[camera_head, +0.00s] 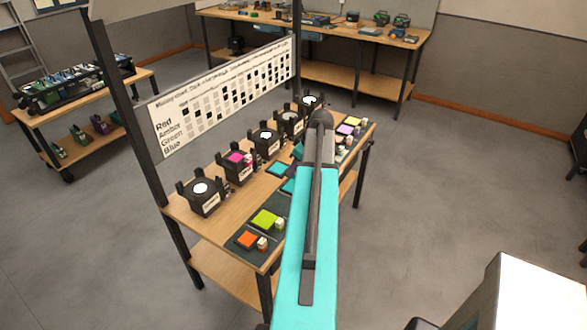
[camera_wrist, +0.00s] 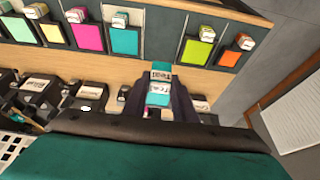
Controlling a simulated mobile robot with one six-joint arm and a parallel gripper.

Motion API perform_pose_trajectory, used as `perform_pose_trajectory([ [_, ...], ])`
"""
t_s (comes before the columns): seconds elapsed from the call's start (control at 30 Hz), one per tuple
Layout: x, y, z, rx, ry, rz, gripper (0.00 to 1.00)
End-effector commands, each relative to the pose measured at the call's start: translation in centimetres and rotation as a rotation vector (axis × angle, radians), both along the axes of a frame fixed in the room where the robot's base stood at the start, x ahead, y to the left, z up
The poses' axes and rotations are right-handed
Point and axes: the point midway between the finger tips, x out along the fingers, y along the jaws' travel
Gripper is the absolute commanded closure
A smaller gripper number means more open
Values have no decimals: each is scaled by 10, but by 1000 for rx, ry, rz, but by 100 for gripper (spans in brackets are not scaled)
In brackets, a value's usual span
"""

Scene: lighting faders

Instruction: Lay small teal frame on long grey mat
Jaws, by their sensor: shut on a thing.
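In the wrist view, my gripper (camera_wrist: 157,100) is shut on the small teal frame (camera_wrist: 160,74), which carries a white label. A brighter teal patch with a similar label shows just below it, between the dark fingers. I cannot tell whether the two are one piece. The frame is off the long grey mat (camera_wrist: 163,35), over the wooden strip between the mat and the black lamp units. In the head view, the gripper (camera_head: 299,152) is partly hidden by my arm. The mat runs along the table's right side.
On the mat lie lime (camera_wrist: 198,51), orange (camera_wrist: 230,57), teal (camera_wrist: 125,40) and magenta (camera_wrist: 90,36) squares with small blocks beside them. Bare mat shows between the teal and lime squares. Black lamp units (camera_head: 204,197) line the table's left side, below a chart board (camera_head: 222,97).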

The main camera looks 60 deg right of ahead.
Motion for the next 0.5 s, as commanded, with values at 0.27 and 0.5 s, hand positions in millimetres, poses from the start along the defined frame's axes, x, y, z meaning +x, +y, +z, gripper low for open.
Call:
perform_pose_trajectory([
  [0.27, 0, 0, -19, -1, -1, 0, 99],
  [0.5, 0, 0, -35, 0, 0, 0, 99],
])
